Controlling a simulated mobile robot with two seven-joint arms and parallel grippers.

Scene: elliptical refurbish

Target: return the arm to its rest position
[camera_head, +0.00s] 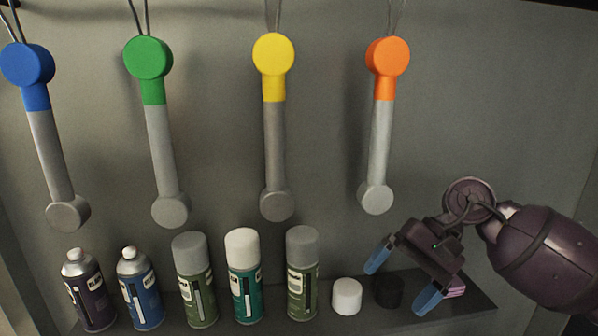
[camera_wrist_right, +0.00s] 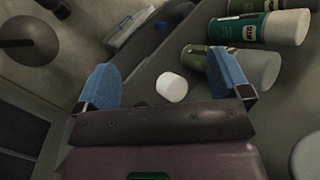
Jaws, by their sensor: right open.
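My right gripper (camera_head: 402,278) is at the lower right of the head view, above the right part of the shelf. Its two blue fingers are spread wide with nothing between them. In the wrist view my right gripper (camera_wrist_right: 166,78) also shows open, with a white cap (camera_wrist_right: 172,86) seen in the gap beyond the fingers, not held. The same white cap (camera_head: 347,296) stands on the shelf left of the gripper in the head view. A dark cap (camera_head: 388,291) sits just below the gripper. My left gripper is not in view.
Spray cans, including a teal one (camera_head: 244,280), stand in a row on the dark shelf (camera_head: 473,300). Blue, green, yellow and orange (camera_head: 387,57) topped grey bars hang on the wall above. A pink item (camera_head: 455,288) is partly hidden behind a finger. The wall right of the orange bar is clear.

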